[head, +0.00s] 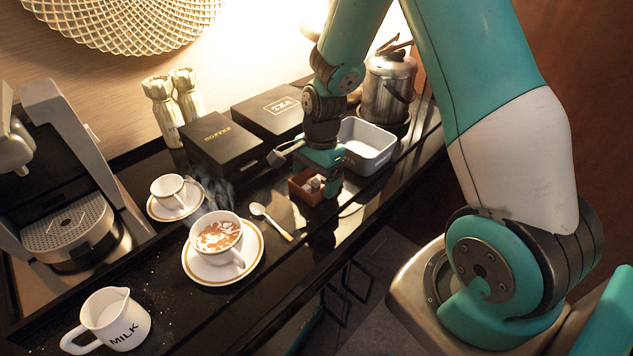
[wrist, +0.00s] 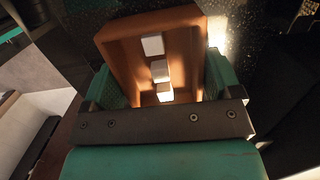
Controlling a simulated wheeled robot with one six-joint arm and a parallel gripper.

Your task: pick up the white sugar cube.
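A small brown box (head: 299,192) stands on the dark counter under my gripper (head: 322,168). In the wrist view, the brown box (wrist: 116,42) holds three white sugar cubes in a row: a far one (wrist: 152,44), a middle one (wrist: 160,71) and a near one (wrist: 165,92). In the head view the cubes are small and partly hidden by my gripper. In the wrist view my gripper (wrist: 161,80) is open, with teal fingers at the left and right of the box's near part. No cube is held. Whether the fingers touch the box is unclear.
A grey metal bin (head: 367,155) stands just behind the box, with a steel kettle (head: 389,85) beyond. Black boxes (head: 222,143) are at the back left. A spoon (head: 271,222), a filled cup (head: 216,235) and a milk jug (head: 112,318) are to the left.

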